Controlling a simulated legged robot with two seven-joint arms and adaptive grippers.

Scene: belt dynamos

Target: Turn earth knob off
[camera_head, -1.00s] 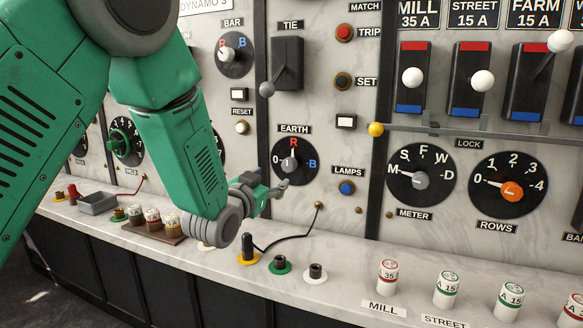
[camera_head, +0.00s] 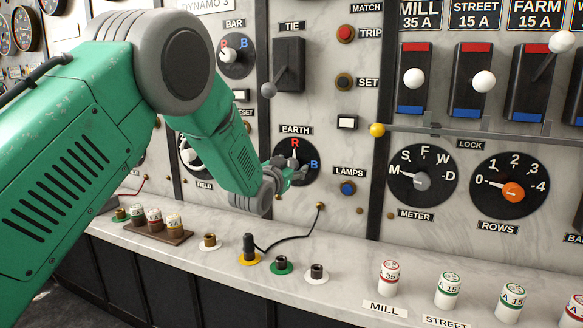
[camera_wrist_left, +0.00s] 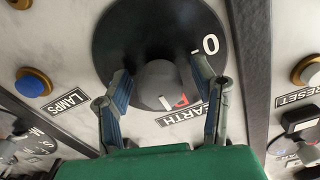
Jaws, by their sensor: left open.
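The earth knob is a grey knob on a round black dial (camera_head: 309,178) marked 0, red R and blue B, under the EARTH label. Its pointer appears to be up, toward the R. In the left wrist view the grey knob (camera_wrist_left: 158,84) is close, with the 0 to its right and the red R below it. My left gripper (camera_head: 292,170) is at the dial and hides much of it. In the wrist view its open fingers (camera_wrist_left: 161,76) stand one on each side of the knob; whether they touch it I cannot tell. My right gripper is out of view.
The blue LAMPS button (camera_head: 347,189) is right of the dial, and the TIE lever (camera_head: 288,66) is above. On the ledge below are a black plug (camera_head: 249,247) with a cable and several sockets. The METER dial (camera_head: 422,176) is farther right.

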